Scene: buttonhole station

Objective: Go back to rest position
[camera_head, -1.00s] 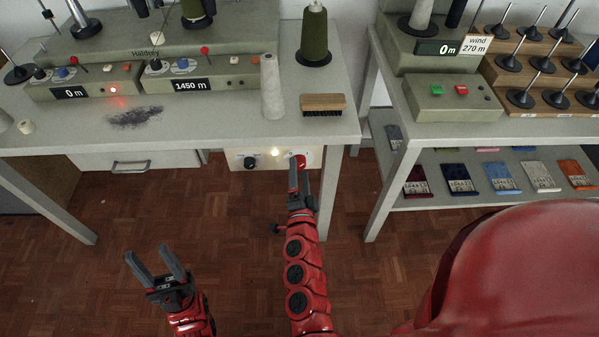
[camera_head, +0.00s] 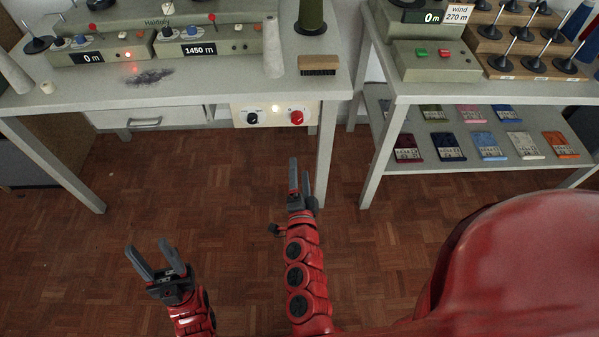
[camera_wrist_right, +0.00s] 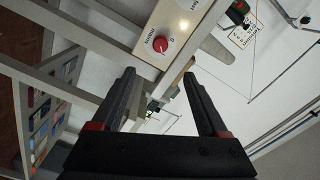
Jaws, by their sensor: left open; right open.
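My left gripper (camera_head: 154,262) is open and empty above the wooden floor at the lower left of the head view. My right gripper (camera_head: 299,180) is open and empty in the middle of the head view, in front of the left table and apart from it. In the right wrist view the two fingers of my right gripper (camera_wrist_right: 160,95) stand apart with nothing between them. The control box (camera_head: 272,119) under the table edge carries a black knob (camera_head: 252,118) and a red knob (camera_head: 296,117). The red knob (camera_wrist_right: 160,45) also shows beyond the fingers in the right wrist view.
The left table (camera_head: 205,97) bears a machine reading 0 m and 1450 m, a dark thread patch (camera_head: 150,78), a white cone (camera_head: 273,50) and a brush (camera_head: 318,66). A shelf table (camera_head: 480,95) stands right. Floor (camera_head: 230,200) around both grippers is clear.

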